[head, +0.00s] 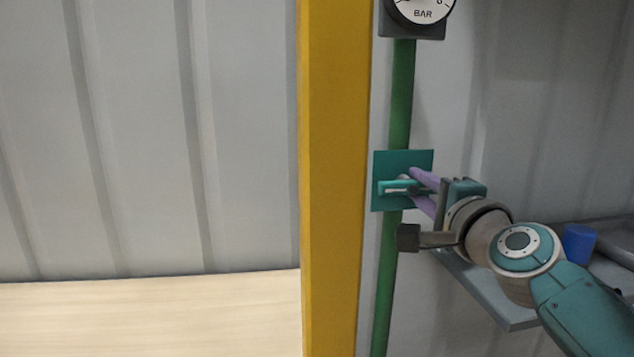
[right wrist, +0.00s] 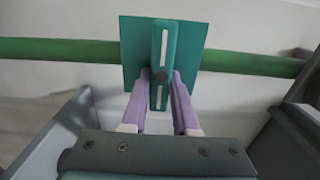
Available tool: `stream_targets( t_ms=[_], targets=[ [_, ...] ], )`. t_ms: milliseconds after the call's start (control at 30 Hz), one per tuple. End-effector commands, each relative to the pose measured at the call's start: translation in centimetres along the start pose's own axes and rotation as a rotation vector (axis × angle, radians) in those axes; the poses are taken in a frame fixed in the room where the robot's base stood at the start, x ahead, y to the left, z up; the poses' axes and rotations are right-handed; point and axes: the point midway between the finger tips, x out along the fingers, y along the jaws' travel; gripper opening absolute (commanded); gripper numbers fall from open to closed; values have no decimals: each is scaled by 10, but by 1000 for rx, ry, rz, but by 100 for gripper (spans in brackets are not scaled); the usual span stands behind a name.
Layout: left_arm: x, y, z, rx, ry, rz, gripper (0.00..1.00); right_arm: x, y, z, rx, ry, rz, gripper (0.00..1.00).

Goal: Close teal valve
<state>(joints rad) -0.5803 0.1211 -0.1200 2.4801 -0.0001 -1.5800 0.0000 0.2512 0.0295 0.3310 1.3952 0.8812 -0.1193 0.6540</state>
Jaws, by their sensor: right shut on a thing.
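The teal valve is a square teal plate (head: 420,159) on a green vertical pipe (head: 401,95), with a teal lever handle (head: 393,187) marked by a white stripe. In the head view the handle lies roughly level, across the pipe. The right wrist view shows the plate (right wrist: 196,42) and the handle (right wrist: 164,48) from close by, with the handle at right angles to the pipe (right wrist: 60,50). My right gripper (head: 414,184) has its purple fingers on either side of the handle and is shut on it. My left gripper is not in view.
A round gauge (head: 421,10) sits above the valve on the pipe. A yellow post (head: 334,180) stands just left of the pipe. A grey shelf (head: 490,297) with a blue cylinder (head: 578,244) is at the right, behind my arm. A pale wooden surface (head: 150,318) is at lower left.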

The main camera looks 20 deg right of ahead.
Motion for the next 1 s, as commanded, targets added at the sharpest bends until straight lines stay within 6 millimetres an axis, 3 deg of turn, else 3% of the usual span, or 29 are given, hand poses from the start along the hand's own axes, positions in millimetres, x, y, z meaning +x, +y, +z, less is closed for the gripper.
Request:
stream_targets(
  t_ms=[33, 300, 600, 767, 1000],
  targets=[
    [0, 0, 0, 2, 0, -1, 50, 0, 0, 0, 5, 0, 1, 30],
    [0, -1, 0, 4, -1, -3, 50, 0, 0, 0, 2, 0, 1, 57],
    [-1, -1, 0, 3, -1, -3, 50, -4, 0, 0, 1, 0, 2, 57],
    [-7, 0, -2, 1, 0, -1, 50, -26, 0, 0, 2, 0, 3, 57],
    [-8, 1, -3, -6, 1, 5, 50, -73, 1, 0, 1, 0, 3, 57]
  ],
)
